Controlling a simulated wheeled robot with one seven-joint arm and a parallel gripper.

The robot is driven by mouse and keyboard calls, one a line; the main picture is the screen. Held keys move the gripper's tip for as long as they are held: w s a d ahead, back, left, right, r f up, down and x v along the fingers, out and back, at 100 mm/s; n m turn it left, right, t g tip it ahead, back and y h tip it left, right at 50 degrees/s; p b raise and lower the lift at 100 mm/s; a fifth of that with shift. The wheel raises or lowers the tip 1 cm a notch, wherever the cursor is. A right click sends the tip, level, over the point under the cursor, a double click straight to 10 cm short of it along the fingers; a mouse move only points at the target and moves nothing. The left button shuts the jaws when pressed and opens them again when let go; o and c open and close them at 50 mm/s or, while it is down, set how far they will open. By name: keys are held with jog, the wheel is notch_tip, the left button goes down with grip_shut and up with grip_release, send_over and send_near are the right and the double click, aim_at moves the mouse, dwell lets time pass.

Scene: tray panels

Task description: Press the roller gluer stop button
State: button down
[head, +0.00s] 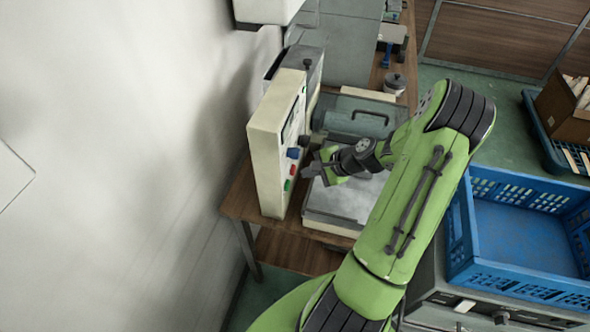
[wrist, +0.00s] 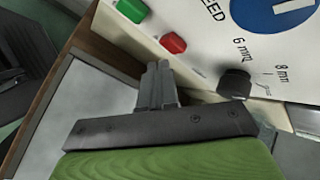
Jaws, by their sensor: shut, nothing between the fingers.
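The roller gluer's cream control panel (head: 272,135) stands upright on the wooden bench. Its red button (head: 294,170), the likely stop button, sits just above the green button (head: 288,185). In the wrist view the red button (wrist: 173,43) lies between the green button (wrist: 132,10) and a black knob (wrist: 234,83). My gripper (head: 312,169) is shut and empty, in front of the panel. In the wrist view its fingertips (wrist: 158,66) appear just below and left of the red button. I see no clear contact with the button, and the exact gap cannot be told.
A blue dial (wrist: 275,10) marked SPEED is above the knob. The gluer's roller cover with a handle (head: 365,122) lies behind my gripper. A wooden bench (head: 295,252) is below. A blue crate (head: 515,275) stands at right; a white wall is at left.

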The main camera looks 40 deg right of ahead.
jog(key=shift+w+a, duration=0.2)
jog(key=shift+w, duration=0.1)
jog(key=shift+w+a, duration=0.3)
jog(key=shift+w, duration=0.1)
dwell(0.8)
jog(key=shift+s+d, duration=0.55)
jog(key=shift+s, duration=0.2)
jog(key=shift+s+d+p, duration=0.25)
jog(key=shift+s+d, duration=0.55)
jog(key=shift+s, duration=0.2)
jog(key=shift+s+d+p, duration=0.25)
jog(key=shift+s+d, duration=0.5)
jog(key=shift+s, duration=0.25)
